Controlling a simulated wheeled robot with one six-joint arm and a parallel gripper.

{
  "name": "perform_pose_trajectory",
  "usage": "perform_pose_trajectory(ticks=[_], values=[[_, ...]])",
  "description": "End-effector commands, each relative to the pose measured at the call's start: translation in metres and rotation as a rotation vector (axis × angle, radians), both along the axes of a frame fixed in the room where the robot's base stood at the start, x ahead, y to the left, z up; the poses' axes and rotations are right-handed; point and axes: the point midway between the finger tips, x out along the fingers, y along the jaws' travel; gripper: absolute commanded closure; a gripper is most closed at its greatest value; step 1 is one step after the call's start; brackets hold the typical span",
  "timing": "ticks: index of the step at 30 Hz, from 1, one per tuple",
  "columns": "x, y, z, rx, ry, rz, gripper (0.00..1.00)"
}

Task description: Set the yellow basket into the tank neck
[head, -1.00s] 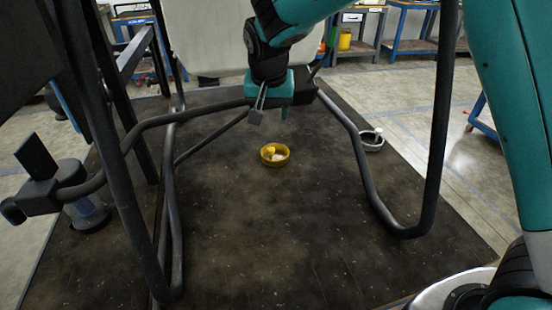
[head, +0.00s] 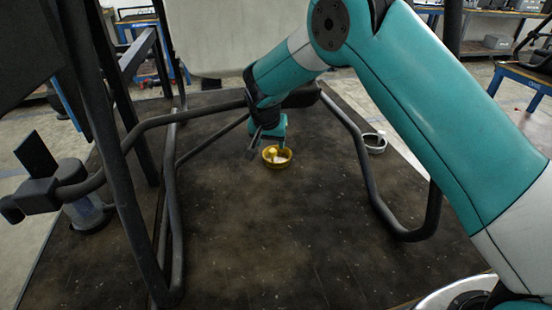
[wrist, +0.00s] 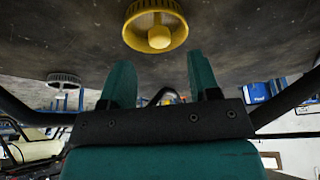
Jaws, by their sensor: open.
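The yellow basket (head: 278,165) is a shallow round dish with a yellow knob, lying on the dark mat (head: 270,230). In the wrist view the basket (wrist: 177,29) shows at the top, a little beyond the fingertips. My gripper (head: 268,143) is just behind and above the basket in the head view. Its two teal fingers (wrist: 160,82) are apart with nothing between them. A large pale tank (head: 215,40) stands at the back. Its neck cannot be made out.
Black tube frames (head: 170,200) rise on the left, and another (head: 400,232) loops on the right. A round pale-grey ribbed part (head: 374,146) lies right of the basket. The mat's front middle is clear.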

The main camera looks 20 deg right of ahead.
Motion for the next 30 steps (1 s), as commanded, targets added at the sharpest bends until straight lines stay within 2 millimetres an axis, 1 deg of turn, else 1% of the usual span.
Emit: perform_pose_trajectory(ticks=[6, 9, 13, 19, 20, 21, 23, 24, 26, 28, 29, 30], values=[[0.011, -0.006, -0.034, -0.001, 0.004, 0.0, 0.44], [0.016, -0.009, -0.045, -0.001, 0.003, 0.0, 0.44], [0.019, -0.01, -0.052, 0.001, 0.002, 0.001, 0.44], [0.019, -0.01, -0.052, 0.0, 0.001, 0.001, 0.44], [0.019, -0.01, -0.052, 0.0, 0.001, 0.001, 0.51], [0.019, -0.01, -0.052, 0.0, 0.001, 0.001, 0.6], [0.019, -0.01, -0.052, 0.0, 0.001, 0.001, 0.74], [0.019, -0.01, -0.052, 0.0, 0.001, 0.001, 0.83], [0.019, -0.01, -0.052, -0.001, 0.001, 0.001, 0.97], [0.019, -0.01, -0.051, 0.0, 0.001, 0.001, 0.97], [0.019, -0.01, -0.051, 0.0, 0.001, 0.001, 1.0], [0.019, -0.01, -0.051, 0.0, 0.001, 0.001, 1.0]])
